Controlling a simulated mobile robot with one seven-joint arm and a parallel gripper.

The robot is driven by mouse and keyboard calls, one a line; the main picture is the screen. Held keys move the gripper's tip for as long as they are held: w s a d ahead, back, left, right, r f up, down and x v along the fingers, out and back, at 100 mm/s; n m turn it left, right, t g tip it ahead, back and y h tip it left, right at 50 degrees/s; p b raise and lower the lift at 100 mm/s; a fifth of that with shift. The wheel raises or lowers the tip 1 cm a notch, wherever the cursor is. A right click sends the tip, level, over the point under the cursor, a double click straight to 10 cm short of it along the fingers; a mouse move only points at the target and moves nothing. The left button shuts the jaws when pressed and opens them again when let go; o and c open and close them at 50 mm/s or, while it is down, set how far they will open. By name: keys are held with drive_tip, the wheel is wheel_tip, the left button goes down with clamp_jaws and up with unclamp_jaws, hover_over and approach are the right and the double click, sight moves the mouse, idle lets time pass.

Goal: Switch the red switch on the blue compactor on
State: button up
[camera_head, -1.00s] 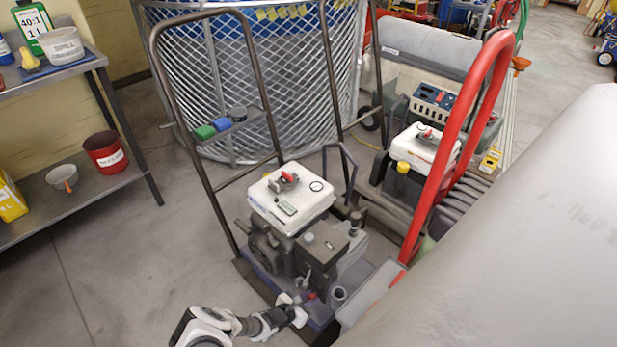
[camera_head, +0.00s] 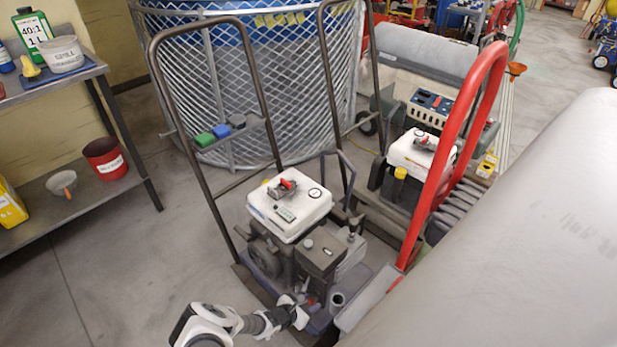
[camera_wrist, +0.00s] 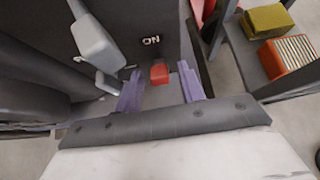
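The blue compactor has a bluish base plate (camera_head: 318,322), a grey engine body and a white top cover (camera_head: 289,205). In the wrist view its small red switch (camera_wrist: 160,74) stands out from a dark face, below a white ON label (camera_wrist: 151,40). The switch also shows as a small red spot in the head view (camera_head: 311,301). My gripper (camera_wrist: 159,80) is open and its two purplish fingers lie left and right of the switch, with gaps on both sides. Whether the fingers touch it is not clear. In the head view my gripper (camera_head: 297,313) is low at the compactor's front.
A light grey lever-like part (camera_wrist: 95,42) is close to the left finger. Dark handle bars (camera_head: 208,150) rise behind the compactor. A second machine with a red handle (camera_head: 452,150) stands to the right. A metal shelf (camera_head: 95,200) is at left, with clear floor between.

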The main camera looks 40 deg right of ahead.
idle(0.3)
drive_tip(key=v, duration=1.3)
drive_tip(key=shift+a+r+p, duration=0.25)
drive_tip(key=shift+r+p, duration=0.05)
drive_tip(key=shift+p, duration=0.15)
